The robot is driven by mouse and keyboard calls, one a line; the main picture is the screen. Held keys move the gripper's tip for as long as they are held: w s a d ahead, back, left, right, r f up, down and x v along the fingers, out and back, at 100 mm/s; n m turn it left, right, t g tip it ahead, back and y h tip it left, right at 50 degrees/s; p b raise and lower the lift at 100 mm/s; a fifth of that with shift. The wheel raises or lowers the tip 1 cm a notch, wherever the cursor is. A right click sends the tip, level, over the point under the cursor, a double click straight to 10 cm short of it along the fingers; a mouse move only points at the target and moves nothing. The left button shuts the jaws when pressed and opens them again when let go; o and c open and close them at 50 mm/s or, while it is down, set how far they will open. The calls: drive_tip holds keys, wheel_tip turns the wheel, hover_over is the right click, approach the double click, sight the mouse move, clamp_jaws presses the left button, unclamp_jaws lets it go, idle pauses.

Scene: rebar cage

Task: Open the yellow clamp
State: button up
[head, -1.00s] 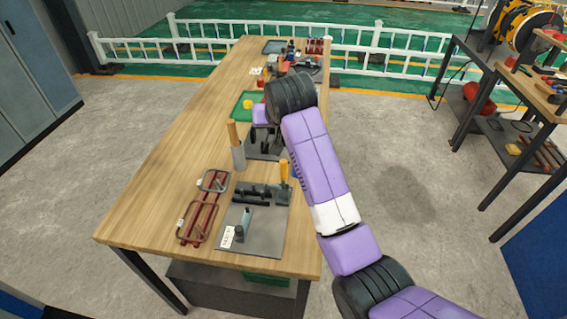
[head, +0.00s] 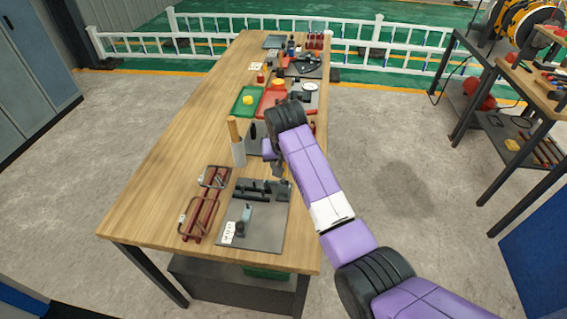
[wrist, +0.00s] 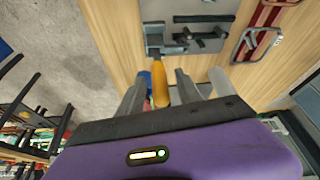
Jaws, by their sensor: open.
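The clamp's yellow handle (wrist: 159,86) shows in the wrist view, pointing towards me from the dark clamp body (wrist: 155,42) at the edge of a grey plate. My gripper (wrist: 162,76) is open, with one finger on each side of the handle in that picture. I see no finger touching it, and cannot tell how deep the handle sits between them. In the head view my gripper (head: 279,168) is just beyond the grey plate (head: 265,229); the yellow handle is hidden there behind my arm.
The wooden table (head: 165,160) has bare room on its left side. A red rack with wire frames (head: 203,212) lies left of the plate. A container with a wooden-handled tool (head: 238,152) stands beyond. Green (head: 243,107) and red trays lie farther back.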

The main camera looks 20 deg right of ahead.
drive_tip(key=shift+w+f, duration=0.1)
drive_tip(key=shift+f, duration=0.05)
drive_tip(key=shift+c, duration=0.2)
clamp_jaws()
idle(1.2)
